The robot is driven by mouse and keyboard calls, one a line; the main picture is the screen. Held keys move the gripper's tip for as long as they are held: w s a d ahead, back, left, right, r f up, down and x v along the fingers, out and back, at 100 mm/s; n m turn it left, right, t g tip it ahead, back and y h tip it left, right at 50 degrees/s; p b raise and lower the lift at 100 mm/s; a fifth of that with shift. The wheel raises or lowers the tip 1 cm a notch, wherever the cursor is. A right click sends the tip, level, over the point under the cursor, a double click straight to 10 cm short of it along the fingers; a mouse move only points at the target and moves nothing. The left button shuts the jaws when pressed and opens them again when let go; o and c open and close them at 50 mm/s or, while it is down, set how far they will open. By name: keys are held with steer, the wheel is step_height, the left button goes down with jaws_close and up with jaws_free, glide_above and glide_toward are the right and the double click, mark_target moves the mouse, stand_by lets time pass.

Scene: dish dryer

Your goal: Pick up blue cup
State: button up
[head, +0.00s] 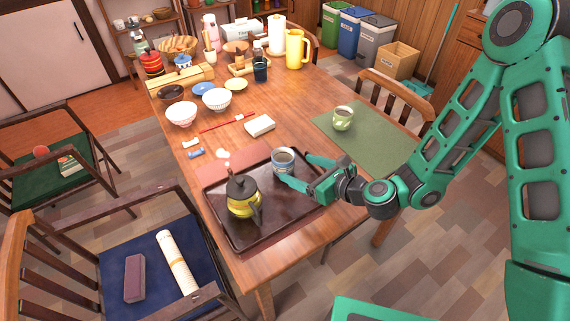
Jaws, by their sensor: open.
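The blue cup (284,162) stands upright on the dark tray (229,240) at the near end of the wooden table. It looks grey-blue, with a dark inside or contents. My gripper (293,171) reaches in from the right, low over the tray. Its green fingers are open, one at the cup's far right side and one along its near side. The cup looks to be between or just beyond the fingertips. I cannot tell whether either finger touches it.
A yellow-green teapot (243,197) with a dark lid stands on the tray, left of the cup. A green cup (343,118) stands on a green mat (378,146) behind my gripper. A white box (260,125) and bowls (216,99) lie farther back.

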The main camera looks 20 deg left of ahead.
mark_target(284, 164)
steer(key=shift+f+x, duration=0.2)
steer(key=shift+x, duration=3.9)
steer(key=shift+s, duration=0.1)
steer(key=c, duration=1.3)
